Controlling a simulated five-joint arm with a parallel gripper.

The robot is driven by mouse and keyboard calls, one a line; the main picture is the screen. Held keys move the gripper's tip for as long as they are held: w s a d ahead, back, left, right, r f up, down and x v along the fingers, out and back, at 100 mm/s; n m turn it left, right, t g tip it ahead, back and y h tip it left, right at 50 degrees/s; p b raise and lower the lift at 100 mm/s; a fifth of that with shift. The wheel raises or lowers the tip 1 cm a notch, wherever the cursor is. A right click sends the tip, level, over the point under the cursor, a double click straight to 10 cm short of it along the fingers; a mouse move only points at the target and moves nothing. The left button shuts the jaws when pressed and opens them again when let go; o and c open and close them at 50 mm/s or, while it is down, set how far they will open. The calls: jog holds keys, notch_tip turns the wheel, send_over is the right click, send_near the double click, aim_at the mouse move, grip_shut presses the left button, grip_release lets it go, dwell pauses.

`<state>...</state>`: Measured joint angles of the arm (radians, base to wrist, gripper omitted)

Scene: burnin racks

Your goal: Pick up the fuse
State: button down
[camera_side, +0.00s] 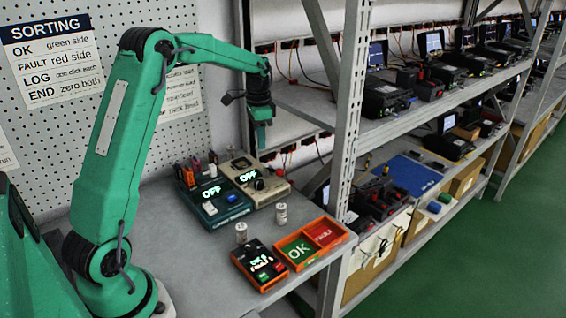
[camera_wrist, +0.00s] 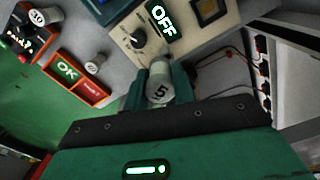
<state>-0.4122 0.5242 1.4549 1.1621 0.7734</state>
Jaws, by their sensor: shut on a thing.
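My gripper (camera_wrist: 158,92) is shut on a pale cylindrical fuse (camera_wrist: 160,82) marked 5, held between its two green fingers. In the side view my gripper (camera_side: 262,132) hangs above the back of the bench, over the beige device (camera_side: 272,188) showing OFF. The held fuse cannot be made out in that view. Two other pale fuses stand on the bench: one near the tray (camera_side: 281,213), the other behind the small dark panel (camera_side: 241,233). They also show at the upper left of the wrist view.
An orange sorting tray (camera_side: 345,234) has a green OK half and a red FAULT half. Left of it sits the small dark panel with lit readouts (camera_side: 262,265). A teal device (camera_side: 213,219) stands beside the beige one. A metal shelf post (camera_side: 349,120) rises right of the bench.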

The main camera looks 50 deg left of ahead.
jog(key=shift+d+r, duration=0.3)
jog(key=shift+d, duration=0.2)
jog(key=shift+d, duration=0.1)
jog(key=s+d+f+m, duration=0.1)
jog(key=s+d+m, duration=0.1)
jog(key=d, duration=1.5)
jog(key=s+d+f+m, duration=0.2)
jog(key=s+d, duration=0.2)
jog(key=d, duration=1.3)
jog(key=shift+s+d+f+m, duration=0.15)
jog(key=shift+s+d+m, duration=0.05)
jog(key=shift+d+m, duration=0.2)
jog(key=shift+a, duration=0.1)
send_over(324, 236)
notch_tip(324, 236, down, 7)
jog(key=shift+a, duration=0.1)
jog(key=shift+f, duration=0.1)
jog(key=shift+f, duration=1.9)
